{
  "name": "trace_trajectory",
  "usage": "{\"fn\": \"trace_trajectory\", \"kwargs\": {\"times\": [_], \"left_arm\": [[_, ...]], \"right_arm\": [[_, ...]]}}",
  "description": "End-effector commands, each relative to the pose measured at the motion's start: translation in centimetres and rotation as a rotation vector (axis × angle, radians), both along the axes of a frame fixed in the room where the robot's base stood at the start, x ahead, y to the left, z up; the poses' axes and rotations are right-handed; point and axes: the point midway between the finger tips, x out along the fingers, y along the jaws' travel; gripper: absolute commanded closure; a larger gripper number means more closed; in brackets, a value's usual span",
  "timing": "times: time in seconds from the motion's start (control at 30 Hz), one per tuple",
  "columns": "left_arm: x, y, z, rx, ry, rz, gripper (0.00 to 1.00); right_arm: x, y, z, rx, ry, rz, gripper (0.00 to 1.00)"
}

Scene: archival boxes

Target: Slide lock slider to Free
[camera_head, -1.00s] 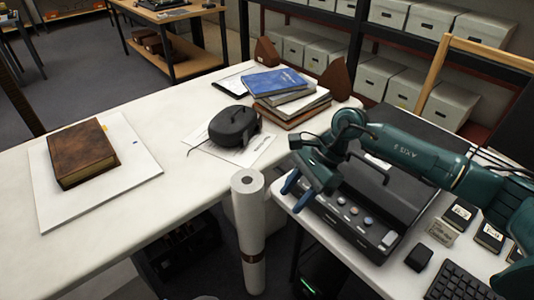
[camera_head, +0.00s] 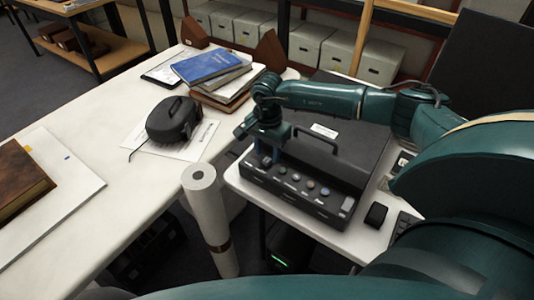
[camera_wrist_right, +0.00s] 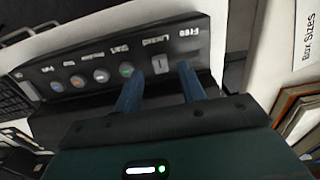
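The lock slider (camera_wrist_right: 162,66) is a small light-grey block on the dark control panel (camera_wrist_right: 85,72) in the right wrist view. It sits beside the "Locked" label, with the "Free" label further right. My right gripper (camera_wrist_right: 160,88) is open, with its two blue fingers apart. One fingertip is on each side of the slider in this view; I cannot tell whether either touches it. In the head view my right gripper (camera_head: 264,156) is at the left end of the black machine's panel (camera_head: 307,195) and hides the slider. My left gripper is not in view.
A row of coloured round buttons (camera_wrist_right: 101,76) lies left of the slider. The machine's black lid with a handle (camera_head: 318,147) rises behind the panel. A white paper roll (camera_head: 207,215) stands between the tables. A black device (camera_head: 174,121) and stacked books (camera_head: 222,78) are further left.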

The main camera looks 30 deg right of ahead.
Motion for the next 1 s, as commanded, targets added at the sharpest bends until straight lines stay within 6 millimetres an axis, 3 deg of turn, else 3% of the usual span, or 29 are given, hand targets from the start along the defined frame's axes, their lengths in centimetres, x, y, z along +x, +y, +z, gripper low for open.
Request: {"fn": "trace_trajectory", "kwargs": {"times": [0.2,0.53,1.0], "left_arm": [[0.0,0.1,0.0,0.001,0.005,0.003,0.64],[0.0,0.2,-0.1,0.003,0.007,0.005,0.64],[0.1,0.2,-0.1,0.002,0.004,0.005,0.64]], "right_arm": [[0.0,0.0,-2.0,0.001,0.0,-0.001,0.6],[0.0,0.1,-2.3,0.001,0.0,0.0,0.61],[0.0,0.0,-2.3,0.001,-0.001,-0.001,0.99]]}}
